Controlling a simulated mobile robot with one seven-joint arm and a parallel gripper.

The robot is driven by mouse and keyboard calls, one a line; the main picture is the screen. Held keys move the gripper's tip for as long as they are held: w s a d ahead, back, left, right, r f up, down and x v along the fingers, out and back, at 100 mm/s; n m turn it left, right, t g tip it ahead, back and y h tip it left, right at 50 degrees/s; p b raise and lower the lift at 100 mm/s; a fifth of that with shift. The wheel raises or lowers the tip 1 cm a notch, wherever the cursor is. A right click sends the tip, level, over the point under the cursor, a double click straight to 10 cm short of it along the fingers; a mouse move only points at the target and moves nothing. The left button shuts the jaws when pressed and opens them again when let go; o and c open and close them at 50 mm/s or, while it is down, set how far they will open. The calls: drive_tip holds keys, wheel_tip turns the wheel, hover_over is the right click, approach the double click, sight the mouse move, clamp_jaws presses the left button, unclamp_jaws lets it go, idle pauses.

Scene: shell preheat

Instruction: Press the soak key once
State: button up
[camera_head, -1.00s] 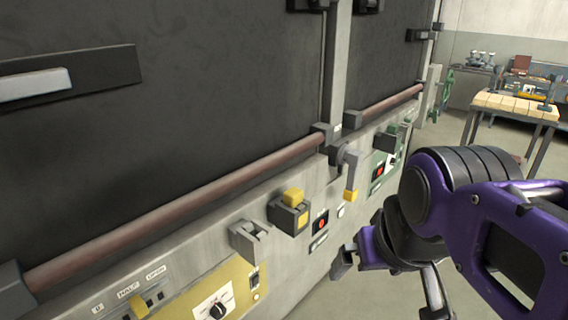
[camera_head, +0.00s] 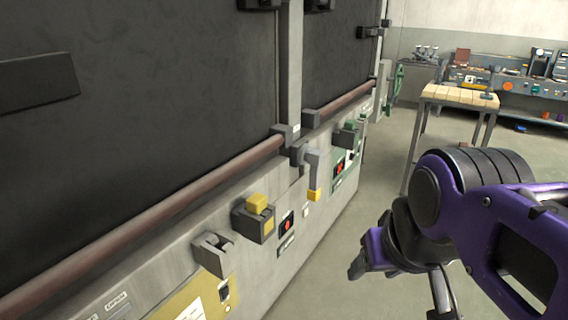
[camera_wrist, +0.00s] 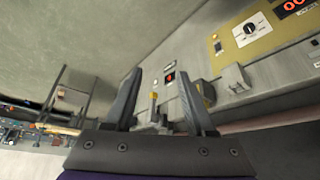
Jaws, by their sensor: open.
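No key with a readable soak label shows, so I cannot tell which control is the soak key. A small white button (camera_head: 306,211) sits beside a red-lit display (camera_head: 287,224) on the grey oven front in the head view. The display also shows between my fingers in the wrist view (camera_wrist: 170,77). A yellow panel (camera_head: 185,303) is at the lower left; its dial shows in the wrist view (camera_wrist: 252,30). My gripper (camera_wrist: 160,78) is open and empty, apart from the oven front. In the head view it is partly hidden behind my purple arm.
A yellow-topped box (camera_head: 257,206), a grey bracket (camera_head: 213,252) and a yellow-tipped lever (camera_head: 314,180) stick out from the front. A long brown rail (camera_head: 180,207) runs above. A wooden-topped table (camera_head: 460,95) stands at the back right. The floor between is clear.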

clamp_jaws()
idle(1.3)
